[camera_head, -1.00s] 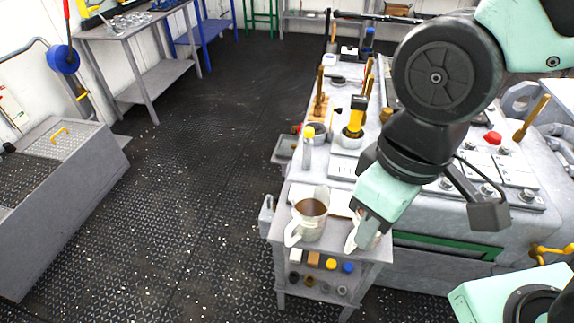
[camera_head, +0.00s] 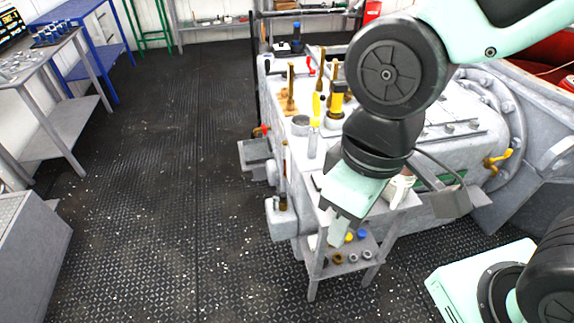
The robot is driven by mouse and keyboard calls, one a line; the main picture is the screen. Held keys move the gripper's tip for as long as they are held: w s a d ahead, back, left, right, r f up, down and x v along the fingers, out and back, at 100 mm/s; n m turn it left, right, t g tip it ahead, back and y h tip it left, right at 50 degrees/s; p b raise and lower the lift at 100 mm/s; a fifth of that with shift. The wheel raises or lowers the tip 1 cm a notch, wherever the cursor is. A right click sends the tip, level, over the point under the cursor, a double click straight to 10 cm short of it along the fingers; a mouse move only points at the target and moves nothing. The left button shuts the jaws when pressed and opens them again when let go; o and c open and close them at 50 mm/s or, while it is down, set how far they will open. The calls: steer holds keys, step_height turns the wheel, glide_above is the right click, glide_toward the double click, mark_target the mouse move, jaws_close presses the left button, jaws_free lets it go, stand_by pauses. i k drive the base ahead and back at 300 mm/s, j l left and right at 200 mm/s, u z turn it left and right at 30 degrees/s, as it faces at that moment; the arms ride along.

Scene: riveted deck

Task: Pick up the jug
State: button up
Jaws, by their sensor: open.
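A pale jug or mug (camera_head: 398,188) stands on top of the small grey stand (camera_head: 306,247), just right of my gripper and partly hidden by my arm. My gripper (camera_head: 338,230) points down in front of the stand and looks empty. Its jaws are open, though the gap is hard to see from here. My wrist and gripper cover much of the stand's top.
Small parts, including a blue cap (camera_head: 361,234), sit on the stand's lower shelf. A large grey machine (camera_head: 455,205) with upright tools stands behind. A workbench (camera_head: 60,135) and a grey box (camera_head: 30,245) are at left. The dark floor between is clear.

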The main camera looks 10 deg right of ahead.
mark_target(397, 185)
steer(key=l+z, duration=1.05)
steer(key=l, duration=0.1)
